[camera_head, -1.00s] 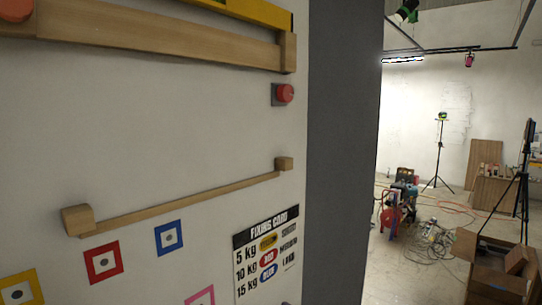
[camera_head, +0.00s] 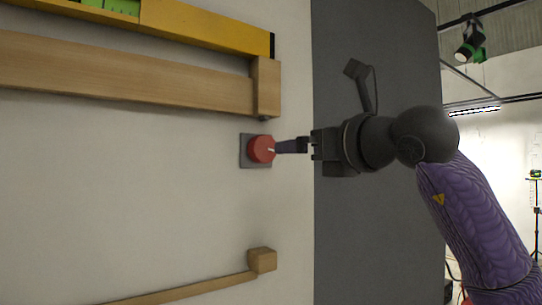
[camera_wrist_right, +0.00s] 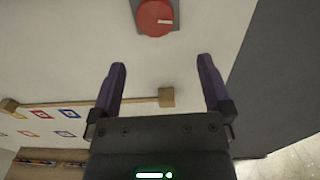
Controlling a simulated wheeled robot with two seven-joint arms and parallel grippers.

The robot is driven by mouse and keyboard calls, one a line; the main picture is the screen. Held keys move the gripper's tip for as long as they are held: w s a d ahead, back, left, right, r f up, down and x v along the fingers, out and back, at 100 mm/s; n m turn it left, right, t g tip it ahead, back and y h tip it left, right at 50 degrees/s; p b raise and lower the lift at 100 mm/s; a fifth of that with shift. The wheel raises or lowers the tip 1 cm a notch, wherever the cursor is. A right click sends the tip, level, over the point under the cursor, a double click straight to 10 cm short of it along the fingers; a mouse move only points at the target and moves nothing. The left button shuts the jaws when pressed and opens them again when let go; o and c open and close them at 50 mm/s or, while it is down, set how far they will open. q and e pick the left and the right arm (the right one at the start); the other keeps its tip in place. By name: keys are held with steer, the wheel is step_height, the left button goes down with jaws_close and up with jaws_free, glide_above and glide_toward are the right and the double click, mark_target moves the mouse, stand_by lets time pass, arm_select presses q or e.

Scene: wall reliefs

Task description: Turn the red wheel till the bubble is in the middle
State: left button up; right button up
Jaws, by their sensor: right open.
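The red wheel (camera_head: 262,149) sits on a dark square plate on the pale wall, with a light mark on its face. It also shows at the top of the right wrist view (camera_wrist_right: 156,18). My right gripper (camera_head: 281,147) is just right of the wheel in the head view. In the right wrist view its fingers (camera_wrist_right: 162,64) are apart and empty, with the wheel beyond the tips. A yellow level (camera_head: 205,27) with a green vial (camera_head: 112,5) lies along the top left. The vial is cut by the frame edge, and I cannot make out the bubble. My left gripper is out of view.
A wooden ledge (camera_head: 130,83) runs under the level, its end block above the wheel. A thin wooden rail (camera_head: 185,290) with an end block (camera_head: 262,260) is lower down. The grey wall side (camera_head: 370,220) lies to the right. Coloured square cards (camera_wrist_right: 67,113) show in the wrist view.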

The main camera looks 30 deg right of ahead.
mark_target(266, 149)
steer(key=w+p, duration=0.1)
steer(key=w+a+p, duration=0.1)
steer(key=w, duration=0.1)
steer(key=w+r+p, duration=0.1)
steer(key=shift+w+a, duration=0.3)
steer(key=w+p, duration=0.2)
steer(key=w, duration=0.2)
steer(key=shift+w+a+f, duration=0.1)
steer(key=shift+w+f, duration=0.05)
steer(key=shift+w, duration=0.05)
steer(key=shift+w+f, duration=0.1)
steer(key=shift+w, duration=0.1)
steer(key=shift+a+f, duration=0.1)
steer(key=shift+a, duration=0.05)
steer(key=c, duration=1.1)
steer(key=shift+c, duration=0.2)
